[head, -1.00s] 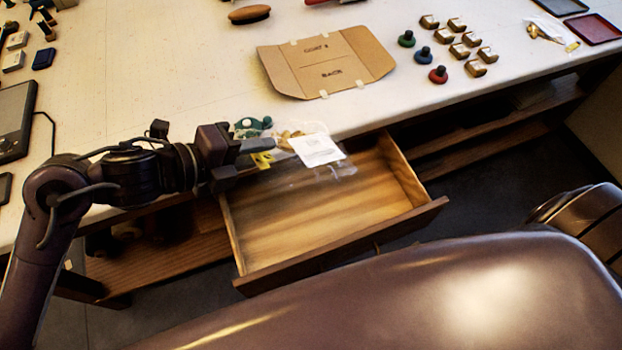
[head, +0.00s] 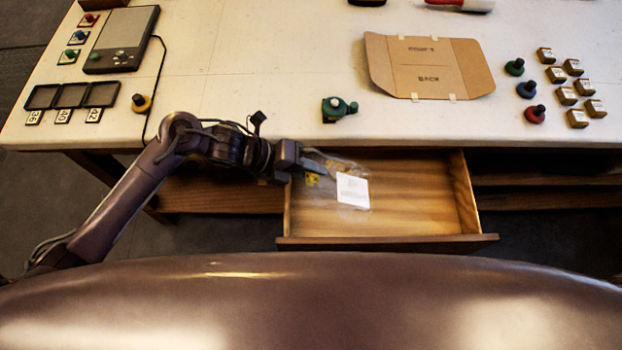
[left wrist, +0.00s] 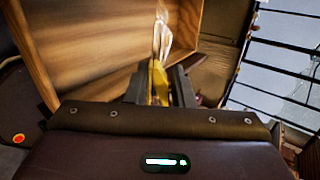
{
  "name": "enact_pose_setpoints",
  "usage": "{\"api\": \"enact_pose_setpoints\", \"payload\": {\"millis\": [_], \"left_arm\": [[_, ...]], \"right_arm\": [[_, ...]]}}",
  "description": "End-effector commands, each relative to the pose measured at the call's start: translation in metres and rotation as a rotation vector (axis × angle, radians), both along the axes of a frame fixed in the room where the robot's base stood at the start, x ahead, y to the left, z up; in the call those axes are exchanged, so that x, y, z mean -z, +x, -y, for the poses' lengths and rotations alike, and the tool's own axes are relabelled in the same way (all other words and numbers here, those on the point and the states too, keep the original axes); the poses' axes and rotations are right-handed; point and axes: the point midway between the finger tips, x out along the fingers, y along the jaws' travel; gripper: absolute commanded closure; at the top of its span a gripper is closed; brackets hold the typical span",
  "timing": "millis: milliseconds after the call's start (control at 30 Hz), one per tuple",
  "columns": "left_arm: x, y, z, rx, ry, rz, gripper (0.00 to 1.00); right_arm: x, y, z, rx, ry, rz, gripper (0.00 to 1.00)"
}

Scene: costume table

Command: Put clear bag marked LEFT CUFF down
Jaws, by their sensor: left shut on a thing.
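My left gripper (head: 312,168) is shut on the clear bag (head: 349,192), which has a white label; the lettering is too small to read. The bag hangs over the left part of the open wooden drawer (head: 420,205); I cannot tell whether it touches the drawer floor. A yellow piece shows at the fingertips. In the left wrist view the gripper (left wrist: 160,88) has the yellow piece between its fingers, with the clear bag (left wrist: 162,35) beyond it and the drawer (left wrist: 100,50) behind. My right gripper is not in view.
The table top (head: 240,80) is above the drawer. On it are a cardboard folder (head: 428,68), a green clamp-like thing (head: 338,109), colored knobs (head: 515,67), several small wooden blocks (head: 566,95), black trays (head: 72,95) and a dark device (head: 122,40). The drawer's right side is empty.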

Motion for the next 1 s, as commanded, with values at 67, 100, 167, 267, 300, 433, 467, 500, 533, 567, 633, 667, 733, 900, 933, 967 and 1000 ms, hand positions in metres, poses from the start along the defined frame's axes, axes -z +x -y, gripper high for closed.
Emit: {"api": "enact_pose_setpoints", "payload": {"millis": [67, 100, 167, 267, 300, 433, 467, 500, 533, 567, 633, 667, 733, 900, 933, 967, 1000], "left_arm": [[0.014, -0.001, 0.001, -0.001, -0.001, -0.005, 1.00], [0.020, 0.000, 0.001, -0.002, -0.001, -0.002, 1.00], [0.026, 0.000, 0.001, 0.000, -0.002, 0.000, 1.00], [0.033, 0.000, 0.001, 0.001, -0.002, 0.001, 1.00], [0.037, -0.001, 0.001, 0.000, -0.002, -0.001, 1.00], [0.056, 0.000, 0.001, -0.001, -0.002, -0.004, 1.00], [0.060, 0.000, 0.001, 0.000, -0.003, -0.002, 1.00], [0.064, 0.000, 0.001, -0.001, -0.002, -0.002, 1.00], [0.066, 0.000, 0.001, 0.000, -0.002, 0.000, 1.00], [0.068, 0.000, 0.001, 0.000, -0.002, 0.001, 1.00], [0.069, 0.000, 0.001, 0.000, -0.002, 0.003, 1.00], [0.069, 0.000, 0.000, 0.000, -0.002, 0.003, 1.00], [0.069, 0.000, 0.000, 0.001, -0.002, 0.003, 1.00], [0.072, 0.000, 0.000, 0.001, -0.001, 0.003, 1.00], [0.073, 0.000, 0.000, 0.001, -0.001, 0.003, 1.00], [0.074, 0.000, 0.000, 0.001, -0.001, 0.003, 1.00], [0.075, 0.000, 0.000, 0.002, -0.001, 0.004, 1.00]], "right_arm": [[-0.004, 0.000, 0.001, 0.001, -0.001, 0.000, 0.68], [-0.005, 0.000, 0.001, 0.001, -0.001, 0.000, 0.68], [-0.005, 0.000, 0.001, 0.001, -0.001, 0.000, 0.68], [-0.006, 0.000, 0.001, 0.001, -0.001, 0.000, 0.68], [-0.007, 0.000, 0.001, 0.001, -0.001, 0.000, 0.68], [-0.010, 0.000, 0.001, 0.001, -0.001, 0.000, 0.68], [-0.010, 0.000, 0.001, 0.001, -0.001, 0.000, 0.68], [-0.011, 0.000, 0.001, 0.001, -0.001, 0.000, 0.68], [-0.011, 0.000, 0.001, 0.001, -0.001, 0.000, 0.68], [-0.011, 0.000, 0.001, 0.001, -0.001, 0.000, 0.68], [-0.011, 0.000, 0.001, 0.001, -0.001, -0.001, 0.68], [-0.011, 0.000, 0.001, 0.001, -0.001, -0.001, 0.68], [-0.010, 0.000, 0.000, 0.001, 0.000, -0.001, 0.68], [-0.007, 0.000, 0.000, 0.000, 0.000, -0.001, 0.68], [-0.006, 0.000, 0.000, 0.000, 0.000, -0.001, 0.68], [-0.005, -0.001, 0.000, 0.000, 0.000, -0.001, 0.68], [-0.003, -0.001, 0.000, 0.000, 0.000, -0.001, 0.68]]}}
